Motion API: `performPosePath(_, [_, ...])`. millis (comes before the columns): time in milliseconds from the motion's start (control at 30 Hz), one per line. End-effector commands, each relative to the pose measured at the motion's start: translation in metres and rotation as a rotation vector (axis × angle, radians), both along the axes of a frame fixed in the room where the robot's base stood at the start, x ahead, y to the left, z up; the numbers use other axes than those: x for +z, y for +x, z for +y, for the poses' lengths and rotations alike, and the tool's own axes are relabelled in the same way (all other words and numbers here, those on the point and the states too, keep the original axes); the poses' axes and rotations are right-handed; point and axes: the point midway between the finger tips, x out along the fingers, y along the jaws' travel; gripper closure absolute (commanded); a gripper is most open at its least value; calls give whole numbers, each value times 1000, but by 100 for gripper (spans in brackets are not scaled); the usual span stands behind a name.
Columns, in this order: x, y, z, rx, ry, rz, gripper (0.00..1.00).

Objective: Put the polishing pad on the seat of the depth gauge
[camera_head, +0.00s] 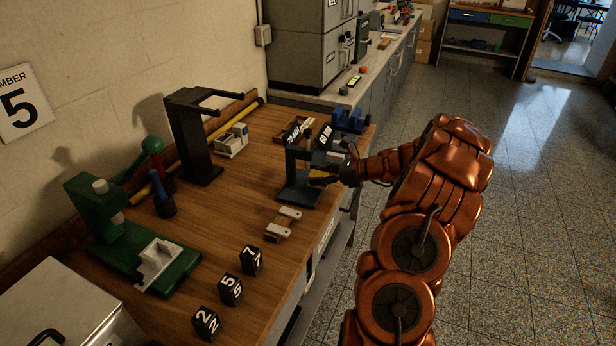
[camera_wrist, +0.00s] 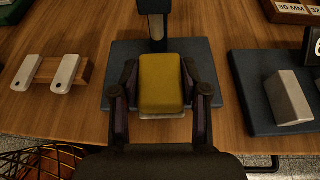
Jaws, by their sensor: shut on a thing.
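The polishing pad (camera_wrist: 160,82) is a yellow block with a pale underside, and it also shows in the head view (camera_head: 318,180). My gripper (camera_wrist: 159,72) is shut on the pad, one finger against each side. The depth gauge (camera_head: 293,160) is a dark blue-grey stand with an upright and a flat base at the table's right edge. In the wrist view its base (camera_wrist: 122,52) spreads under and around the pad. The pad hides the middle of the base, so the seat and any contact cannot be made out.
A wooden block with two pale strips (camera_head: 283,223) lies to the near side of the gauge. A second dark plate with a grey wedge (camera_wrist: 290,98) is at the right in the wrist view. Black number blocks (camera_head: 231,289), a green press (camera_head: 125,235) and a tall black stand (camera_head: 190,135) occupy the table.

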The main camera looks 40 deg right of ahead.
Motion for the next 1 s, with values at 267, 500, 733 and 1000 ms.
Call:
performPosePath(267, [1,31,24,5,1,1,95])
performPosePath(500, [-14,31,22,1,1,-2,95])
performPosePath(733, [-15,31,22,1,0,-1,95])
performPosePath(1000, [-18,31,22,1,0,-1,44])
